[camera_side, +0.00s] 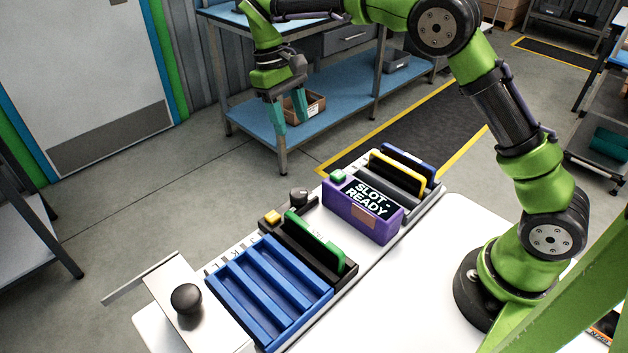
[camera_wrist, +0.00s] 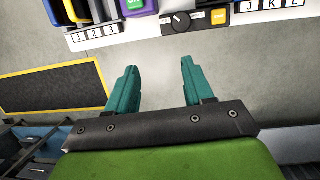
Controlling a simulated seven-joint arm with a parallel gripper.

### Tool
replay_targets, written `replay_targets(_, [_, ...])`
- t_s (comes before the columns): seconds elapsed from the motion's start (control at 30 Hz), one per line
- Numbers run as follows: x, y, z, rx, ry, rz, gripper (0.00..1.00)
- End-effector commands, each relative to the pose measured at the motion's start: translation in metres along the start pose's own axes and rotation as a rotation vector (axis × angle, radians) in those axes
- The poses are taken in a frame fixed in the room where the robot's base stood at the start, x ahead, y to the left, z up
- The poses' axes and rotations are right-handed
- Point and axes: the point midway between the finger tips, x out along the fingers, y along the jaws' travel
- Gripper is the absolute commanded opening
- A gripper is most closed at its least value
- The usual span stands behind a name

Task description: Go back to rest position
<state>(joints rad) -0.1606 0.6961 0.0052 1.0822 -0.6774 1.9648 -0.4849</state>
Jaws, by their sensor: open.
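My gripper (camera_side: 290,112) is raised in the air beyond the far edge of the white table (camera_side: 420,265) in the side view. Its two teal fingers are apart with nothing between them. In the wrist view my gripper (camera_wrist: 158,88) is also open and empty, with grey floor behind the fingers. My arm arches up from its base at the table's right and reaches to the left.
A blue shelf unit (camera_side: 335,105) stands behind.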

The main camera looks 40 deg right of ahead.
Motion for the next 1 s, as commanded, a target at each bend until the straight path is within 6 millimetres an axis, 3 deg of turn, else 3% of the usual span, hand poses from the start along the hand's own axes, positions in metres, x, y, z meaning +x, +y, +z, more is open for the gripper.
replay_targets(0.13, [-0.016,0.013,0.04,0.034,0.136,-0.053,0.52])
replay_targets(0.37, [-0.025,0.024,0.109,0.136,0.362,-0.172,0.52])
replay_targets(0.7, [-0.005,0.033,0.21,0.307,0.666,-0.347,0.52])
replay_targets(0.87, [0.004,0.035,0.239,0.336,0.746,-0.386,0.52])
replay_targets(1.0, [-0.005,0.038,0.248,0.34,0.801,-0.394,0.52])
